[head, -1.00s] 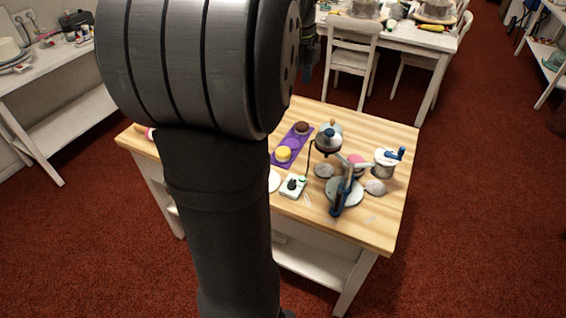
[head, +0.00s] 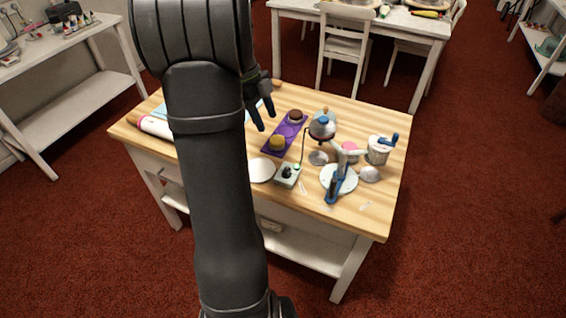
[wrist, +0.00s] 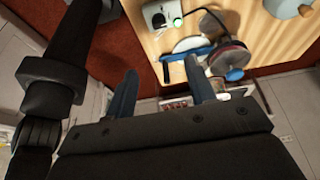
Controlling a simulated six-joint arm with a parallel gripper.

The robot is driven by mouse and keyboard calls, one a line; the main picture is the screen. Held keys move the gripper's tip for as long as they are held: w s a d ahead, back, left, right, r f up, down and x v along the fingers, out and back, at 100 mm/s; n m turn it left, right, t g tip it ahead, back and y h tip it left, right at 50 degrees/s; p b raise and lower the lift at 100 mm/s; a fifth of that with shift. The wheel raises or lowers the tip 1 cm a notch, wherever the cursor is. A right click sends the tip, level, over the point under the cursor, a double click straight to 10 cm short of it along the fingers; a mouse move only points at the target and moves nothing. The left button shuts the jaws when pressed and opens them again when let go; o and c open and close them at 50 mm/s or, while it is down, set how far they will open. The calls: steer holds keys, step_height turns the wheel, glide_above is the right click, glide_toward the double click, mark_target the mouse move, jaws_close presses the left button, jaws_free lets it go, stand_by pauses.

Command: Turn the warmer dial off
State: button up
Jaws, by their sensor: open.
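The warmer control is a small pale box (head: 287,178) on the table's front part in the head view, with a black dial (head: 287,172) on top and a lit green light (head: 297,166). A dark cord runs from it towards a round grey dome with a blue cap (head: 322,127). The box also shows at the top of the wrist view (wrist: 162,14), dial facing the camera. My gripper (head: 265,121) is open and empty, behind and left of the box, apart from it. In the wrist view its two fingers (wrist: 160,66) point towards the table edge.
A purple tray (head: 293,130) with small cakes lies between my gripper and the dome. A white disc (head: 261,170) is left of the box. A rolling pin (head: 155,126) lies far left.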

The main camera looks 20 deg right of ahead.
steer(key=f, duration=0.1)
glide_toward(286, 170)
steer(key=x, duration=0.8)
steer(key=shift+d+f, duration=0.1)
steer(key=shift+f, duration=0.1)
steer(key=c, duration=1)
